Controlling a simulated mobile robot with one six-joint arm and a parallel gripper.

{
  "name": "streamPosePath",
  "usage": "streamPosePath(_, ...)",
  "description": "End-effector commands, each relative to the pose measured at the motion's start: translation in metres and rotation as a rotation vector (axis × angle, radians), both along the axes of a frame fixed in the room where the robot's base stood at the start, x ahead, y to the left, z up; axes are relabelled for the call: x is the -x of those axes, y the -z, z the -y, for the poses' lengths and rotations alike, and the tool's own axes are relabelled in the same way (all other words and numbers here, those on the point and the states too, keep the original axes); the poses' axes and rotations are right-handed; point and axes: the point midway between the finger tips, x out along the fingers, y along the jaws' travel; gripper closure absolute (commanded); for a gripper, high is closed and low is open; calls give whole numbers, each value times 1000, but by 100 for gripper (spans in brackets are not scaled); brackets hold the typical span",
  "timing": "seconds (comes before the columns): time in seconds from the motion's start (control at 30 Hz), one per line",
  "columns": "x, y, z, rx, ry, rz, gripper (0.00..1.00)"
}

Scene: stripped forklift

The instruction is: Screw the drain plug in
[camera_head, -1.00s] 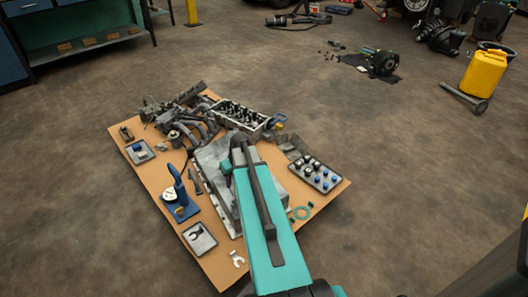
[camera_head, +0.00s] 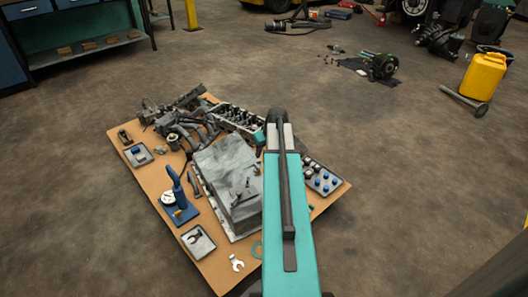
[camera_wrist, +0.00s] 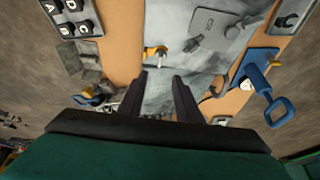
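A large grey metal block, which looks like an oil pan (camera_head: 226,178), lies on the tan board, and its scuffed grey surface also shows in the wrist view (camera_wrist: 172,88). My gripper (camera_wrist: 160,78) is above it, with its two dark fingers apart and nothing visible between them. A small yellow-orange piece (camera_wrist: 154,52) with a pale end lies beyond the fingertips, at the left edge of the grey surface. I cannot tell whether this is the drain plug, and I cannot identify the plug elsewhere. In the head view my teal arm hides the gripper.
A blue stand (camera_head: 178,205), a tool tray (camera_head: 198,241) and a wrench head (camera_head: 237,263) lie at the left and front. Engine parts (camera_head: 180,125) crowd the back.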

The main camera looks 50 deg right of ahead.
Motion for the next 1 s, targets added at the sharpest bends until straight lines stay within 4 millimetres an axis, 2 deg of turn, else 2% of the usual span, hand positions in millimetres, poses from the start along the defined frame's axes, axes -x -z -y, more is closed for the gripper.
streamPosePath(0.27,-7,16,2,-1,-1,-1,69)
streamPosePath(1.0,-41,104,13,0,-2,-1,69)
